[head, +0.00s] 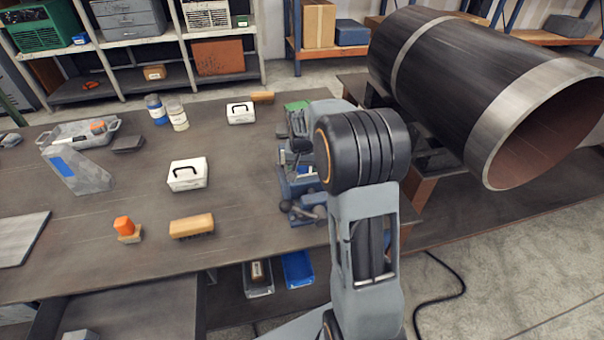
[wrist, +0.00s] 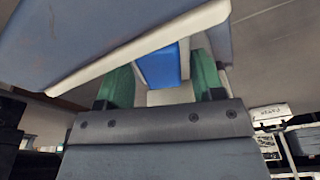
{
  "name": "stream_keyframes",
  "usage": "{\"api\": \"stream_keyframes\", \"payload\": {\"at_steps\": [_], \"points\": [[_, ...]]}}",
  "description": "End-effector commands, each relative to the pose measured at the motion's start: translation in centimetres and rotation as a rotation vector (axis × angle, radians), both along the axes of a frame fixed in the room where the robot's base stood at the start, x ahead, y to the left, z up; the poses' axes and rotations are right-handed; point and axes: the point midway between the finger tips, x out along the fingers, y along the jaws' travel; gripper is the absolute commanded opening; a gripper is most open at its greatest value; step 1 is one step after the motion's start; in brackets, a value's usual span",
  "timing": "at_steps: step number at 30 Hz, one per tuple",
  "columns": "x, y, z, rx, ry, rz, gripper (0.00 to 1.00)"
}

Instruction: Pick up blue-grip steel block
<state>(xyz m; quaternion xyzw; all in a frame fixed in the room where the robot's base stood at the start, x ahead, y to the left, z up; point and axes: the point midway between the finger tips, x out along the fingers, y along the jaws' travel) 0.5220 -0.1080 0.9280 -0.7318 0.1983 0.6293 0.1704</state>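A grey steel block (head: 88,176) with a blue patch on its face lies at the left of the workbench in the head view, sloped like a wedge. My gripper (head: 297,112) is partly hidden behind my arm, over the right part of the bench and well to the right of that block. In the wrist view, the green fingers of my gripper (wrist: 162,80) stand apart. A blue surface (wrist: 163,65) shows between them, and a large blue-grey surface with a pale edge (wrist: 110,35) crosses above. I cannot tell whether the fingers touch either one.
On the workbench (head: 140,240) stand two white cases (head: 187,178) (head: 240,116), bottles (head: 177,115), a brush (head: 192,226), an orange-topped piece (head: 125,227) and a metal tray (head: 80,134). Blue-grey hardware (head: 300,185) sits at the right edge. A large flanged pipe (head: 470,80) lies beyond at right.

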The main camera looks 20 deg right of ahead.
Motion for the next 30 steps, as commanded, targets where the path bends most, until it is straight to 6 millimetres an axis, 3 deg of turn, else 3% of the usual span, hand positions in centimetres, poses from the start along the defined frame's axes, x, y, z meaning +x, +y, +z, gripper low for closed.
{"api": "stream_keyframes", "payload": {"at_steps": [2, 18, 30], "points": [[0.00, 0.02, -0.01, 0.000, 0.000, 0.000, 0.51], [0.04, 0.01, 0.09, 0.000, -0.002, 0.000, 0.00], [0.39, -0.05, 0.69, 0.000, -0.002, 0.000, 0.00]]}}
